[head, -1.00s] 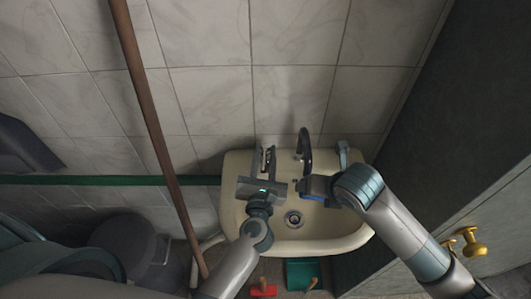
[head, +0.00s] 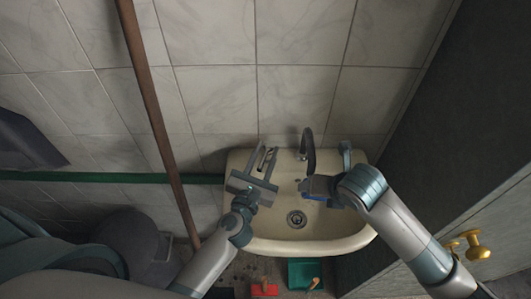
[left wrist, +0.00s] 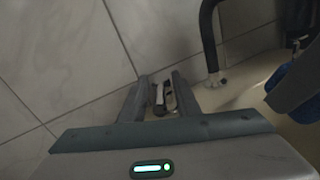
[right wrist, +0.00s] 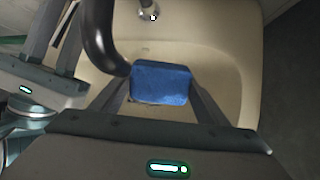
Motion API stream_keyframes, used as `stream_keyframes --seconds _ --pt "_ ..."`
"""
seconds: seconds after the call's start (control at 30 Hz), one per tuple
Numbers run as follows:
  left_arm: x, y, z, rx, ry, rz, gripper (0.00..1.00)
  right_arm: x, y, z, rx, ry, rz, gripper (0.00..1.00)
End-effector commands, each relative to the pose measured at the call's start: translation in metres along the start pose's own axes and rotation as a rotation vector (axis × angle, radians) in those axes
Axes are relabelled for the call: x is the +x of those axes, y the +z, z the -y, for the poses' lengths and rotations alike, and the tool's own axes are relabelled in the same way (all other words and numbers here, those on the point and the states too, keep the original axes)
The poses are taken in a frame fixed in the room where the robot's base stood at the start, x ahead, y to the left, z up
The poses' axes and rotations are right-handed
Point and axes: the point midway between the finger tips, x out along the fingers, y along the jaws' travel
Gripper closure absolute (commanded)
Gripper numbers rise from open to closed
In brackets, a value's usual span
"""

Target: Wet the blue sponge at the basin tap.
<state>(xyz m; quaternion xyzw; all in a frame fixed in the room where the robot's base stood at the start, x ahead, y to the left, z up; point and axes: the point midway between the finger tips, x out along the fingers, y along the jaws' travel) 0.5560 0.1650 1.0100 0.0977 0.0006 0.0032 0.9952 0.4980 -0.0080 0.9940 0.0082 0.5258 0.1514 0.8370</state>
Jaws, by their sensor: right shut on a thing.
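The blue sponge (right wrist: 160,82) is held between the fingers of my right gripper (right wrist: 160,88); its blue edge shows in the head view (head: 316,197). It is over the basin (head: 270,235), close to the dark curved tap spout (head: 308,145). I cannot tell whether it is directly under the outlet. No water stream is visible. My left gripper (head: 265,160) is at the back left of the basin, fingers apart. In the left wrist view, a small metal piece (left wrist: 160,97), possibly the tap handle, shows between or just beyond its fingertips. Contact is unclear.
The drain (head: 297,219) is in the bowl. A tiled wall (head: 300,90) rises behind the basin. A brown pole (head: 150,100) leans at left, and a dark panel with a brass knob (head: 473,245) stands at right. Red (head: 264,289) and green (head: 302,274) items lie below the basin.

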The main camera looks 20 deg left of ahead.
Motion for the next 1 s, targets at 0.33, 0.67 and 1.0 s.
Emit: stream_keyframes --seconds 0.33,0.67,1.0 --pt "-0.016 -0.001 0.001 -0.002 -0.001 -0.001 0.71 0.0 0.0 0.0 0.0 0.0 0.0 0.5" --pt "-0.065 -0.001 0.0 -0.001 0.0 -0.003 0.71 0.0 0.0 0.0 0.0 0.0 0.0 0.5" --pt "-0.111 -0.001 0.0 0.001 0.0 -0.003 0.71 0.0 0.0 0.0 0.0 0.0 0.0 0.5"
